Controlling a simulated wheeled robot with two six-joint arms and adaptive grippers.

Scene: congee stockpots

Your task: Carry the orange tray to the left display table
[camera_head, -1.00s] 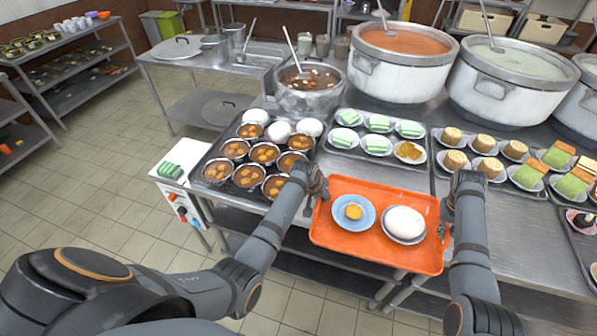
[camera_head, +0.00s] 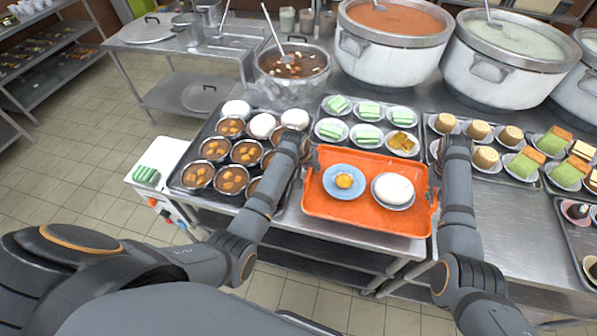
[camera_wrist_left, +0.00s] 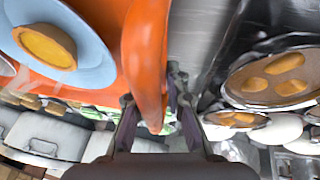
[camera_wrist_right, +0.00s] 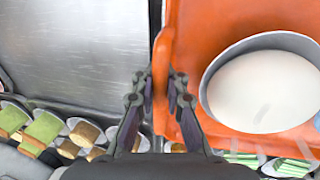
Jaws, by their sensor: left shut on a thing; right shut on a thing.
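The orange tray (camera_head: 352,212) is held between my two grippers over the front edge of the steel counter. It carries a blue plate with a round yellow-orange item (camera_head: 344,181) and a bowl with a white rounded item (camera_head: 393,189). My left gripper (camera_head: 304,150) is shut on the tray's left rim; the left wrist view shows the orange rim (camera_wrist_left: 150,70) between its fingers. My right gripper (camera_head: 440,165) is shut on the right rim, which also shows in the right wrist view (camera_wrist_right: 163,90). The head view does not clearly identify the left display table.
A dark tray of filled bowls (camera_head: 200,187) lies close left of the orange tray. Plates of green and yellow cakes (camera_head: 367,136) sit just behind it. Large stockpots (camera_head: 390,50) stand farther back. A steel table (camera_head: 125,40) and shelves (camera_head: 50,60) stand left, with open tiled floor before them.

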